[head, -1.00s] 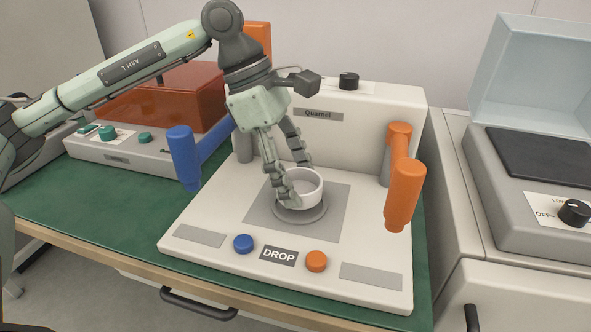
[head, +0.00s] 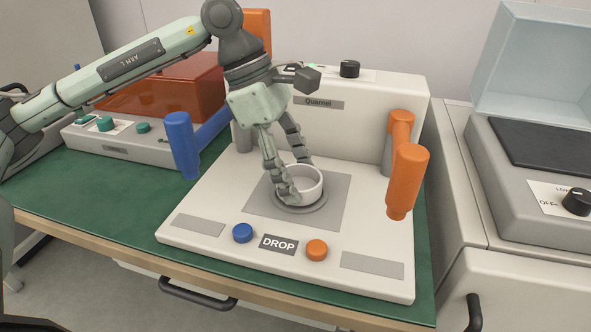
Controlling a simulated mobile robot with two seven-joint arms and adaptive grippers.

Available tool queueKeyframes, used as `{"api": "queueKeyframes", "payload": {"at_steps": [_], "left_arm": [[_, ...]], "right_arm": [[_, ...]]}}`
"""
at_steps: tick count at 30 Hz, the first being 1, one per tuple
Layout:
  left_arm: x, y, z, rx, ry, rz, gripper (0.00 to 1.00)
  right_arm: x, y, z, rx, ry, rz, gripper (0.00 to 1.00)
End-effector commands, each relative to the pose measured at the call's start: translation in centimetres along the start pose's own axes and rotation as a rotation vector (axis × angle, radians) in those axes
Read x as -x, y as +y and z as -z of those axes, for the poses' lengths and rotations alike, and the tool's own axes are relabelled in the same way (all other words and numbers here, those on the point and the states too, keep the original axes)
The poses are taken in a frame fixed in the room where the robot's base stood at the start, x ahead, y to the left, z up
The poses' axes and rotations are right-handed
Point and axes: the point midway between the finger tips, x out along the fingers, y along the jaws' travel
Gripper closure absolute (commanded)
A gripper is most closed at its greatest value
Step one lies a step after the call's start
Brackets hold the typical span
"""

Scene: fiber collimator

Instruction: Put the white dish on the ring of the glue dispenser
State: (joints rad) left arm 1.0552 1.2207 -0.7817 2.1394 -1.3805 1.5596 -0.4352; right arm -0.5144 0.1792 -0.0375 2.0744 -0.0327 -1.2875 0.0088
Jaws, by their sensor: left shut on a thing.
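The white dish (head: 312,188) is a small round open cup. It sits upright on or just above the grey ring (head: 302,208) on the dark square of the glue dispenser (head: 190,226). My left gripper (head: 293,182) reaches down from above and is shut on the dish's left wall, with one finger outside and one behind at the inner side. The fingers hide part of the dish's left rim. I cannot tell for sure whether the dish's base touches the ring. My right gripper is not in view.
A blue nozzle arm (head: 183,145) stands left of the dish and an orange one (head: 407,180) right. The DROP label lies between a blue button (head: 243,233) and an orange button (head: 316,250). A machine with an open clear lid (head: 535,60) stands at the right.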

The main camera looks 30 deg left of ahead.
Motion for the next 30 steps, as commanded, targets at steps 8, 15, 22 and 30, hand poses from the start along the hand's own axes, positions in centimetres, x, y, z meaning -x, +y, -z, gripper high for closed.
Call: {"api": "queueKeyframes", "payload": {"at_steps": [8,15,22,30], "left_arm": [[-0.2,0.0,0.1,0.000,0.000,0.000,0.26],[-0.2,0.0,0.1,0.000,0.000,0.000,0.16],[0.2,0.0,0.1,0.000,0.000,-0.001,0.16],[5.2,0.1,0.0,-0.001,-0.003,-0.005,0.16]], "right_arm": [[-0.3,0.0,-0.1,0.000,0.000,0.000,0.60],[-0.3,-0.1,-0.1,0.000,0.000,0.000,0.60],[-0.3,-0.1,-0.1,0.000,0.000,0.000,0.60],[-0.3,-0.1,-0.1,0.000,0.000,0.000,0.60]]}}
